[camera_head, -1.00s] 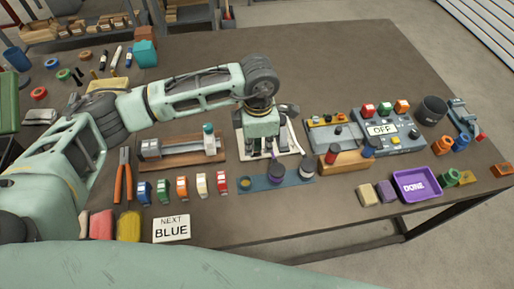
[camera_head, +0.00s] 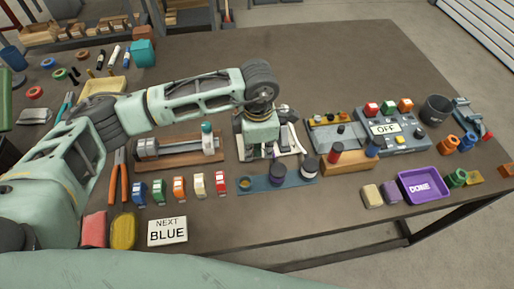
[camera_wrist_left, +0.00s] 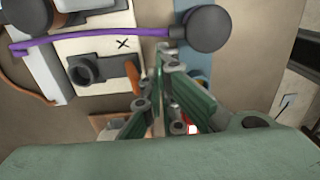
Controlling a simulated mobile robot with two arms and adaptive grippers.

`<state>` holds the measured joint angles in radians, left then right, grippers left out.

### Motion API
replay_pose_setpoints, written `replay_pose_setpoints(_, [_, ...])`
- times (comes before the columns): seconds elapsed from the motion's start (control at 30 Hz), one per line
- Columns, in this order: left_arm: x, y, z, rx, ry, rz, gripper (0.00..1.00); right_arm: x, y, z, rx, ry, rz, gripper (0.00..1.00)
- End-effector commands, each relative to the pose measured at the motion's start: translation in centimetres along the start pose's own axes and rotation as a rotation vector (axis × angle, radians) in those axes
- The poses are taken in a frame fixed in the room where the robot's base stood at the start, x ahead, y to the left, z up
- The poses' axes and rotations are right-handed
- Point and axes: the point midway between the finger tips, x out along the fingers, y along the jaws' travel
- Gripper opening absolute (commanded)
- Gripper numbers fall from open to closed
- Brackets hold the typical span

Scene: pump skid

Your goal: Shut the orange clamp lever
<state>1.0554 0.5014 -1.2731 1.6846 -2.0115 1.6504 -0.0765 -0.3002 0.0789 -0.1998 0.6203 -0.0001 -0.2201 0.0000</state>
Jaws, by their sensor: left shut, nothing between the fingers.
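My left gripper (camera_head: 268,155) is over a white board (camera_head: 241,150) at the middle of the table, fingers pointing down and shut with nothing between them. The gripper hides much of the board. In the left wrist view the closed fingers (camera_wrist_left: 164,75) are beside a short orange lever-like piece (camera_wrist_left: 132,74), which appears to be the clamp lever. It stands at the edge of the board, near a grey block with a round socket (camera_wrist_left: 84,69). I cannot tell its angle, or whether the fingers touch it. My right gripper is not in view.
A purple cable (camera_wrist_left: 95,38) with a dark round end crosses the board. A blue strip with dark knobs (camera_head: 262,186) lies in front. A vise-like fixture (camera_head: 180,148) stands to the left, a grey control box (camera_head: 405,143) to the right. The table behind the arm is largely clear.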

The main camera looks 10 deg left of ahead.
Motion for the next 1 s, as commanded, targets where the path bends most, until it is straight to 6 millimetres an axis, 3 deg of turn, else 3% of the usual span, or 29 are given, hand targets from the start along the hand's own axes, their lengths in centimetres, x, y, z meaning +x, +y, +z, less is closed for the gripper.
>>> replay_pose_setpoints(1.0, [-0.1,3.0,0.1,-0.001,-0.002,0.002,0.00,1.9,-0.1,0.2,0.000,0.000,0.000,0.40])
